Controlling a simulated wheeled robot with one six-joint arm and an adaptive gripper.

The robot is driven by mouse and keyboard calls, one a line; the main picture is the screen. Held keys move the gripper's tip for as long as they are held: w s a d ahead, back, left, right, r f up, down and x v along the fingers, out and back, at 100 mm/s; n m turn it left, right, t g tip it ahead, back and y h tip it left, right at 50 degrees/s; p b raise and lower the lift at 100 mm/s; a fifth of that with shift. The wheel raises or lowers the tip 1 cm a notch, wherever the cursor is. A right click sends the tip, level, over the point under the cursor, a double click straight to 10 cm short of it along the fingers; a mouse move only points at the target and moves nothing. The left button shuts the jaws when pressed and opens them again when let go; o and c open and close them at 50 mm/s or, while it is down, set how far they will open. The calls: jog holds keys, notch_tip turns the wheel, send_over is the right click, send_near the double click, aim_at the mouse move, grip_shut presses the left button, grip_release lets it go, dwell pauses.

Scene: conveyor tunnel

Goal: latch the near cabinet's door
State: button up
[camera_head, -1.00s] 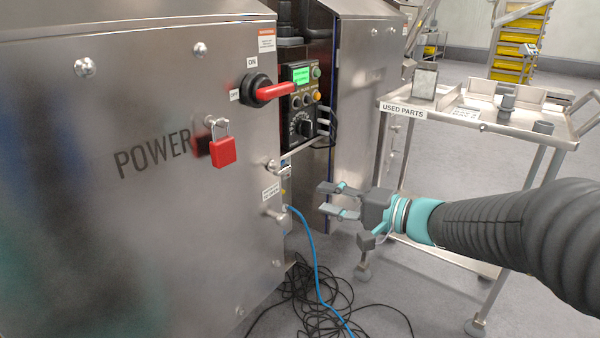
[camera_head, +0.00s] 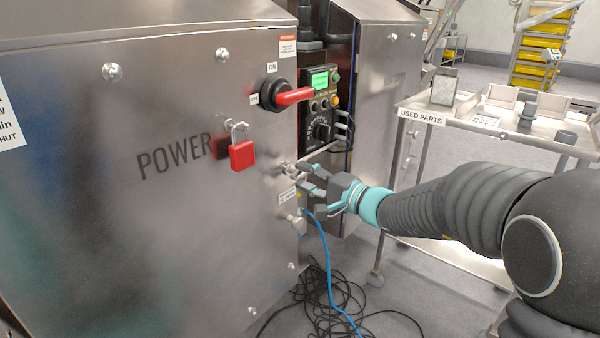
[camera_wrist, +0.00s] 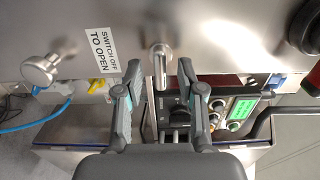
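The near cabinet's door (camera_head: 150,220) is a large brushed-steel panel marked POWER, on the left of the head view. A small metal latch handle (camera_head: 284,168) sits at its right edge, above a round metal knob (camera_head: 291,221). In the wrist view the latch handle (camera_wrist: 161,62) points toward my gripper, and the knob (camera_wrist: 40,68) is at the left. My gripper (camera_head: 304,177) is open at the door's edge. In the wrist view its fingers (camera_wrist: 158,72) are apart on either side of the latch handle's end. I cannot tell whether they touch it.
A red rotary switch (camera_head: 290,96) and a red padlock (camera_head: 242,154) are on the door above. A control panel (camera_head: 322,100) lies just behind the door's edge. A blue cable (camera_head: 327,275) and black cables lie below. A USED PARTS cart (camera_head: 480,125) stands at right.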

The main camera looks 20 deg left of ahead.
jog(key=shift+x, duration=1.1)
grip_shut()
